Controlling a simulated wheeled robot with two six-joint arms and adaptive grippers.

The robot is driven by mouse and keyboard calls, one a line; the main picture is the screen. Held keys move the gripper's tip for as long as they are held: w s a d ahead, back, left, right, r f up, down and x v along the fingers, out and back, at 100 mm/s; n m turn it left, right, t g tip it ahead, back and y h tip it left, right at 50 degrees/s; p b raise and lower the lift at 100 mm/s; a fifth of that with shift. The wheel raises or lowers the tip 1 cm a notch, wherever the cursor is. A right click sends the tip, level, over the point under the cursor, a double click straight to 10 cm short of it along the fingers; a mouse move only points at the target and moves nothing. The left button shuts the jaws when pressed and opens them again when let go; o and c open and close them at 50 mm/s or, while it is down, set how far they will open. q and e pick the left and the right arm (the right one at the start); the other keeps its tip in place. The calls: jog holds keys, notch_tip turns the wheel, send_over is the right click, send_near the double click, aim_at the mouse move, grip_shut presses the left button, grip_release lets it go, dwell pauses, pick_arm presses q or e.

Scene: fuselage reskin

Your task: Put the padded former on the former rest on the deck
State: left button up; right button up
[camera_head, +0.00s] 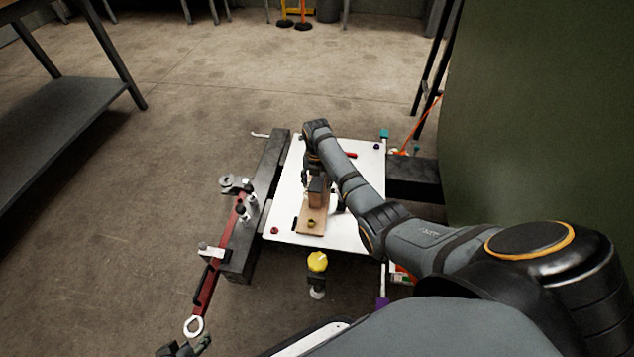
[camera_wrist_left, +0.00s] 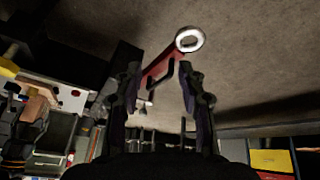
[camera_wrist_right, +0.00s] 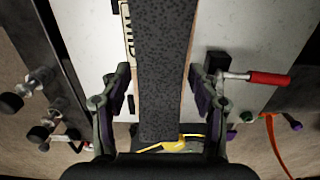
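The padded former, a block with a dark speckled pad and thin wooden edges (camera_wrist_right: 165,70), runs lengthwise between the fingers of my right gripper (camera_wrist_right: 160,92) in the right wrist view. The fingers stand apart with a narrow gap on each side. In the head view, my right gripper (camera_head: 316,172) is over the brown block on the white deck board (camera_head: 345,225); its contact is partly hidden. A flat wooden piece (camera_head: 311,224) lies under it; I cannot tell whether this is the former rest. My left gripper (camera_head: 184,348) is open and empty at the lower left (camera_wrist_left: 157,95).
A red bar with a ring end (camera_head: 194,326) lies along a dark beam (camera_head: 240,250) left of the board. A yellow-topped knob (camera_head: 317,261) stands at the near edge. A red-handled tool (camera_wrist_right: 265,78) lies right of the former. A dark green panel (camera_head: 550,110) rises at right.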

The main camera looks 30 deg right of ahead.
aim_at(317, 182)
notch_tip(317, 182, up, 12)
jog(key=p, duration=0.5)
jog(key=s+f+m, duration=0.1)
jog(key=s+a+f+m, duration=0.1)
jog(key=s+m, duration=0.1)
jog(key=shift+f+m+t, duration=0.3)
jog(key=shift+t, duration=0.1)
pick_arm(q)
jog(key=r+g, duration=0.1)
jog(key=s+a+r+g, duration=0.1)
jog(key=r, duration=0.1)
jog(key=a+r+g+y, duration=0.1)
jog(key=r, duration=0.1)
jog(key=shift+s, duration=0.15)
pick_arm(e)
jog(key=s+a+f+m, duration=0.2)
jog(key=s+f+m, duration=0.1)
jog(key=s+m, duration=0.9)
jog(key=s+a+f+m+t, duration=0.1)
jog(key=s+a+f+m, duration=0.2)
jog(key=s+m, duration=0.9)
jog(key=shift+s+a+t+y, duration=0.2)
jog(key=shift+s+t+y, duration=0.1)
jog(key=shift+s, duration=0.85)
pick_arm(q)
jog(key=shift+r, duration=0.15)
